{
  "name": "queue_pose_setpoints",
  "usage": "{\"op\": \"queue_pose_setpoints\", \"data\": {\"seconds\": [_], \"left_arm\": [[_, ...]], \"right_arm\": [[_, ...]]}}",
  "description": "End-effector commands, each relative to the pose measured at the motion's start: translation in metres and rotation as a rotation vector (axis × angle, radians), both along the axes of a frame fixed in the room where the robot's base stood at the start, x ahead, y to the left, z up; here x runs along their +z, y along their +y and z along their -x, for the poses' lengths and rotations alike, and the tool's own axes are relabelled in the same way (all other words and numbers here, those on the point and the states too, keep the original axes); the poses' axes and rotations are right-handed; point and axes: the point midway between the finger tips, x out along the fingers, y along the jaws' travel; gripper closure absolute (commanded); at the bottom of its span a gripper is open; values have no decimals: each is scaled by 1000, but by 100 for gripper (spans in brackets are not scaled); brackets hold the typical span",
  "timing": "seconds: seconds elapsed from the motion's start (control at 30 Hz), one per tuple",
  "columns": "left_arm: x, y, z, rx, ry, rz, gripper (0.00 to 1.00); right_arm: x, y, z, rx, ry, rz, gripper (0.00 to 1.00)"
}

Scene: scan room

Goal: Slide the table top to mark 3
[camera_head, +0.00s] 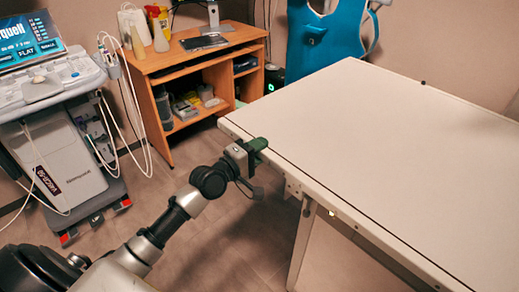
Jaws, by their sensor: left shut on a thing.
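The table top (400,140) is a large, flat, pale panel filling the right half of the head view. A dark line runs along its near left edge. My left gripper (258,146) is at that edge, near the table's left corner, and is shut on the rim of the table top. A dark green piece shows at its fingertips, over the rim; the exact contact is partly hidden. No numbered mark can be read. My right gripper is not in view.
A wooden desk (190,58) with shelves stands behind, left of the table. An ultrasound cart (65,165) with hanging cables stands at far left. A blue chair (328,32) is behind the table. A table leg (301,245) stands below the near edge. Floor between cart and table is clear.

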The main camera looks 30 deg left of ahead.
Motion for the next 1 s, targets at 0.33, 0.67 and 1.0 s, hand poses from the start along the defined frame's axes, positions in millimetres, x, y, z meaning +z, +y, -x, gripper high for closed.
{"op": "queue_pose_setpoints", "data": {"seconds": [0.33,0.67,1.0], "left_arm": [[2,-7,3,-1,3,2,100],[-1,-38,14,-4,5,0,100],[-1,-35,13,1,2,-1,47]], "right_arm": [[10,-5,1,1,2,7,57],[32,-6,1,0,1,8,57],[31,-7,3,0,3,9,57]]}}
